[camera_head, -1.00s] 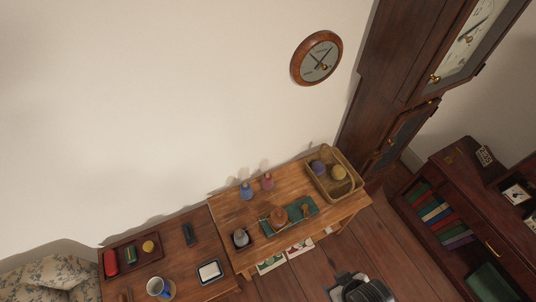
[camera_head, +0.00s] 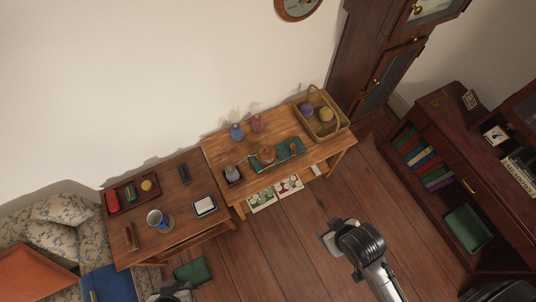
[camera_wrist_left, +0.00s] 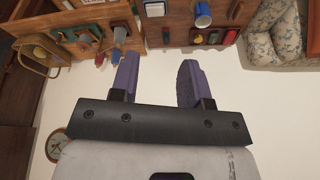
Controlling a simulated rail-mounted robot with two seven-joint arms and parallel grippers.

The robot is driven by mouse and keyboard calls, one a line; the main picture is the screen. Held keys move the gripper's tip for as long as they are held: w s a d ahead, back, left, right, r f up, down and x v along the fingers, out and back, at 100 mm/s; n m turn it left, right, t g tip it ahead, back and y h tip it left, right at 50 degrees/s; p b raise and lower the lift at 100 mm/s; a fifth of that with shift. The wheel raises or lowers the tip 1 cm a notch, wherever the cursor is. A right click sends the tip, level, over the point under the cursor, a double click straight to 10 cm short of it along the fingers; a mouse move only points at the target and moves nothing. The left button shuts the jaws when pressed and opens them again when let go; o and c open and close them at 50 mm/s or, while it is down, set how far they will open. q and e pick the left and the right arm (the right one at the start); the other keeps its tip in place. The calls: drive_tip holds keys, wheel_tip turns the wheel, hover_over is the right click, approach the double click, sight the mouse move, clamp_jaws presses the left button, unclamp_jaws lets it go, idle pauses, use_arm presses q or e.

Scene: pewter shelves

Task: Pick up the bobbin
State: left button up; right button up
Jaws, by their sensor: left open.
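I cannot tell for sure which piece is the bobbin. A blue (camera_head: 236,131) and a pink (camera_head: 256,123) spool-like piece stand upright near the back edge of the right-hand wooden table (camera_head: 222,150). A rounded brown piece (camera_head: 267,154) is on the green mat (camera_head: 289,148) in front of them. My left gripper (camera_head: 170,293) is at the bottom edge of the head view, largely cut off. In the left wrist view its purple fingers (camera_wrist_left: 158,82) are apart with nothing between them.
A wicker basket (camera_head: 342,124) with yarn balls stands at the table's right end. A small dark tray with a grey piece (camera_head: 231,172) is at its left end. The left-hand table holds a mug (camera_head: 157,218), a white-faced tablet (camera_head: 204,206) and a tray (camera_head: 127,190).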

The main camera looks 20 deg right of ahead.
use_arm(q)
drive_tip(key=shift+s, duration=0.2)
drive_tip(key=o, duration=0.3)
drive_tip(key=shift+d, duration=0.15)
drive_tip(key=o, duration=0.8)
